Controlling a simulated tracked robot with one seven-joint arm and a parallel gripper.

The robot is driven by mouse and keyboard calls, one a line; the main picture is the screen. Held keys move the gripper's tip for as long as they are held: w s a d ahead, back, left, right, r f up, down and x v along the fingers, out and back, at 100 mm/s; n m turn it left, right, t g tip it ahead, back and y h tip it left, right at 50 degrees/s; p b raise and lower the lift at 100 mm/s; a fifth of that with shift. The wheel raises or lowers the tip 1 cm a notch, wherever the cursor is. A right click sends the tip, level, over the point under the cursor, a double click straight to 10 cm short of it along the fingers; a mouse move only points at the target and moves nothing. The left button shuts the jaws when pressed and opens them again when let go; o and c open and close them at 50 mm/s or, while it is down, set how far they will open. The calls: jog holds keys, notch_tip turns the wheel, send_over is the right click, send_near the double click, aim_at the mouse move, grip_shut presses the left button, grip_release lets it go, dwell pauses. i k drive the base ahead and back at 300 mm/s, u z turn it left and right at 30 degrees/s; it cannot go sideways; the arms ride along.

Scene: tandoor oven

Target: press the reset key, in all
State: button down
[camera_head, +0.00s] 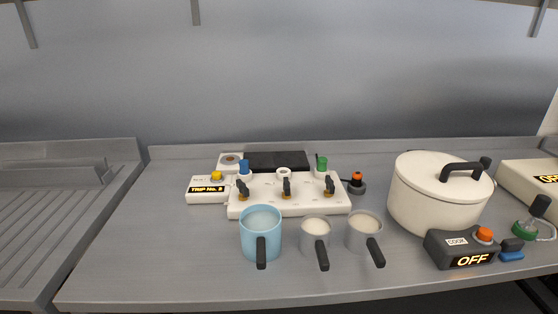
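A small white box (205,197) with a lit display reading "TRIP No." and a digit too small to be sure of stands at the back left of the counter. A yellow button (216,176) sits on its top. No key here carries a readable "reset" label. To its right is a white panel (290,207) with three dark-handled taps and blue, white and green parts along its back. A dark box (459,249) marked "COOK" at the front right has an orange button (484,234) and a display reading "OFF". My gripper is not in view.
A blue mug (261,232) and two grey cups, one (315,234) and another (365,230), stand before the panel with handles forward. A large lidded white pot (440,190) stands right. A small red-topped dark item (356,184) is behind. The counter's left is clear.

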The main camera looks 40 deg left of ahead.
aim_at(216, 176)
jog(key=u, duration=0.6)
jog(key=i, duration=0.1)
jog(key=z, duration=1.35)
jog(key=k, duration=1.4)
jog(key=u, duration=2.1)
jog(key=i, duration=1)
jog(key=u, duration=0.1)
